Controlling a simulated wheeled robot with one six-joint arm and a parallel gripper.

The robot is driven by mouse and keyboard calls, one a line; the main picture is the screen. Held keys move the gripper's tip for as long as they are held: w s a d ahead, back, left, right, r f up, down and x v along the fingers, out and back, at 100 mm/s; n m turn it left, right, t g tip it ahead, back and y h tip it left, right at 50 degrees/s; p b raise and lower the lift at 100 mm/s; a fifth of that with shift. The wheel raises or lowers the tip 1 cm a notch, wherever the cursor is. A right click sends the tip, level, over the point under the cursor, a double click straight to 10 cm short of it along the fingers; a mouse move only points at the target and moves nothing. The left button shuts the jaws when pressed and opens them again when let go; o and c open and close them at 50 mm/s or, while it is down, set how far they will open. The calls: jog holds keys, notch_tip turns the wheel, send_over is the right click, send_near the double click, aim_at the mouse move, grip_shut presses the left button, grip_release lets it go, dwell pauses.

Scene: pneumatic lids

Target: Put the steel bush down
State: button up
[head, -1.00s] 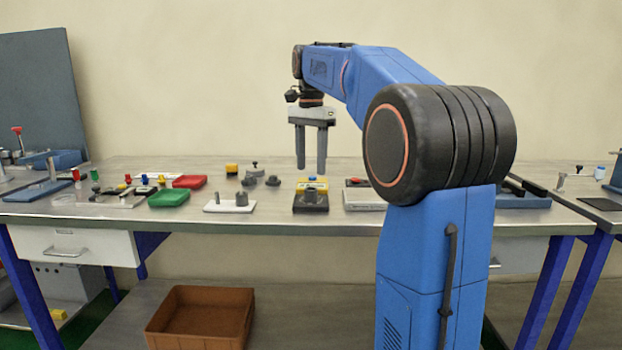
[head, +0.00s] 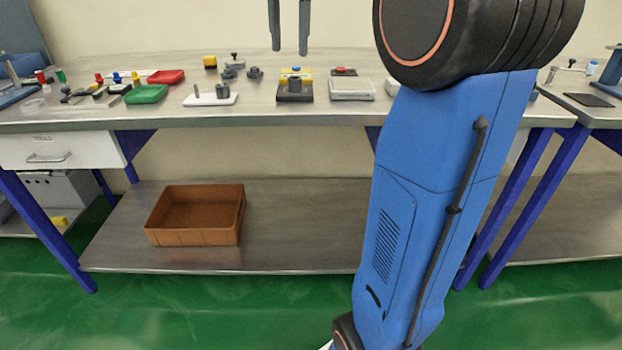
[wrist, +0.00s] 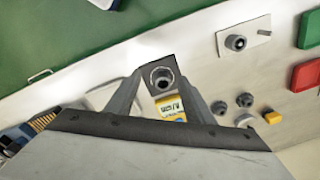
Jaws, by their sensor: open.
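A short grey steel bush (head: 295,84) with a hole in its top stands on a dark block (head: 295,97) on the bench, in front of a yellow-topped part. In the wrist view the bush (wrist: 162,76) shows end-on between my fingers, farther off than the fingertips. My gripper (head: 289,50) is open and empty, pointing down above the dark block, apart from the bush. The upper part of my gripper is out of the head view. A second grey cylinder (head: 222,91) stands on a white plate (head: 205,100) to the left, beside a thin pin.
A green tray (head: 146,94) and a red tray (head: 166,77) lie at left. Several dark round parts and a yellow block (head: 210,62) stand behind. A pale box (head: 352,90) is right of the dark block. A brown crate (head: 195,236) sits on the lower shelf.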

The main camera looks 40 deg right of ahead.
jog(key=s+a+f+n+t, duration=0.1)
jog(key=s+a+f+n, duration=0.3)
jog(key=s+f, duration=0.4)
jog(key=s+a+f+n+t, duration=0.1)
jog(key=s+a+f+n, duration=0.3)
jog(key=s+f, duration=0.5)
jog(key=s+a+f+n+t, duration=0.2)
jog(key=s+a+f+n, duration=0.2)
jog(key=s+f, duration=0.5)
notch_tip(320, 180, down, 4)
jog(key=shift+s+a+r+n, duration=0.15)
jog(key=shift+n, duration=0.15)
